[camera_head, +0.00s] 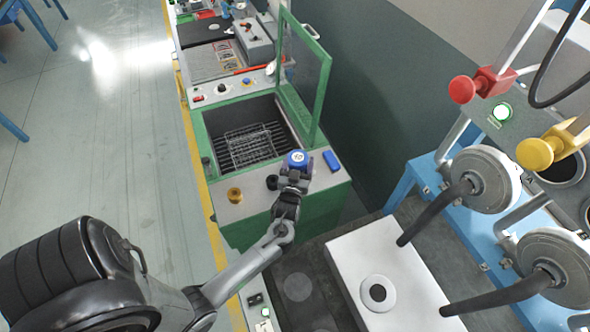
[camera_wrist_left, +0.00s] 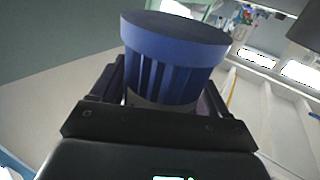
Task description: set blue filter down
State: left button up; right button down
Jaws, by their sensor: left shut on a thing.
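The blue filter (camera_head: 298,158) is a short round cap with a white mark on top in the head view. My left gripper (camera_head: 294,176) is shut on it, over the grey front top of the green machine. In the left wrist view the blue filter (camera_wrist_left: 175,60) shows a ribbed side and a flat wide end, held between the dark fingers of my left gripper (camera_wrist_left: 165,100). I cannot tell whether the filter touches the surface below. My right gripper is not in view.
The green machine (camera_head: 250,232) has an open basin with a wire basket (camera_head: 250,146) and a raised green-framed lid (camera_head: 306,72). A brass knob (camera_head: 234,195) and a blue block (camera_head: 331,161) flank the filter. A white box (camera_head: 392,285) stands nearer, beside hoses.

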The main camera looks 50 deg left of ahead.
pick_arm(q)
jog(key=shift+d+f+b, duration=0.15)
jog(key=shift+f+b, duration=0.35)
jog(key=shift+f, duration=0.05)
notch_tip(320, 180, down, 3)
jog(key=b, duration=0.3)
jog(key=shift+r, duration=0.1)
jog(key=shift+f, duration=0.2)
jog(key=o, duration=1.2)
jog(key=shift+f, duration=0.1)
jog(key=shift+c, duration=0.2)
